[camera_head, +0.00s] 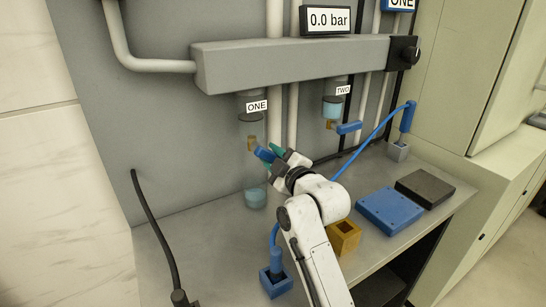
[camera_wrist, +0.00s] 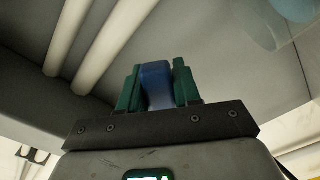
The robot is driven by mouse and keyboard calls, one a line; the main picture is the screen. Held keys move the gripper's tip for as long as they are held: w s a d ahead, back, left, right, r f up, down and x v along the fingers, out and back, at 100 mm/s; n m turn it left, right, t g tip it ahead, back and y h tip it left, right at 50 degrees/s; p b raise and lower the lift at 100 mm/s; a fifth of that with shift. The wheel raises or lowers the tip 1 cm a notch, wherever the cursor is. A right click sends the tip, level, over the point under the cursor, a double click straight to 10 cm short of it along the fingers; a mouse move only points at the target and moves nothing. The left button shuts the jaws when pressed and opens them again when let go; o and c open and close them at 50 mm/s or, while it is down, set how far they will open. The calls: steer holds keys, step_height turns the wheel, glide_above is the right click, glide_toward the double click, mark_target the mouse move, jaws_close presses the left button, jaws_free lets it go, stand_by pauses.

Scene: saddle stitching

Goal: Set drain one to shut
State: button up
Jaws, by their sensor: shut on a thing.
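Drain one is the blue lever (camera_head: 264,154) on a brass valve (camera_head: 250,144) below the column labelled ONE (camera_head: 257,106). My gripper (camera_head: 273,153) is at the lever, its green fingers on either side. In the wrist view my gripper (camera_wrist: 158,88) is shut on the blue lever (camera_wrist: 156,84), which stands between the two green fingers. In the head view the lever points right and a little down from the valve. Below the valve a clear vessel holds teal liquid (camera_head: 256,198).
Drain two's blue lever (camera_head: 349,128) points right under the label TWO (camera_head: 343,90). The gauge (camera_head: 328,20) reads 0.0 bar. A blue hose (camera_head: 374,134), a blue block (camera_head: 390,209), a dark block (camera_head: 424,188) and an orange holder (camera_head: 343,237) are on the right. A black cable (camera_head: 153,225) rises at the left.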

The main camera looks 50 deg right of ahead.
jaws_close()
steer(key=shift+n, duration=0.3)
steer(key=shift+s+d+r+n+b, duration=0.15)
steer(key=shift+r+n, duration=0.3)
steer(key=shift+n, duration=0.7)
steer(key=shift+w+d+r+n+b, duration=0.15)
steer(key=shift+r+n, duration=0.3)
steer(key=shift+n, duration=0.65)
steer(key=shift+s+d+r+n+b, duration=0.2)
steer(key=shift+r+n, duration=0.25)
steer(key=shift+n, duration=0.7)
steer(key=o, duration=0.9)
jaws_free()
steer(key=shift+a, duration=0.1)
steer(key=v, duration=1)
steer(key=shift+s+r+b, duration=0.1)
steer(key=shift+s+b, duration=0.25)
steer(key=shift+b, duration=0.05)
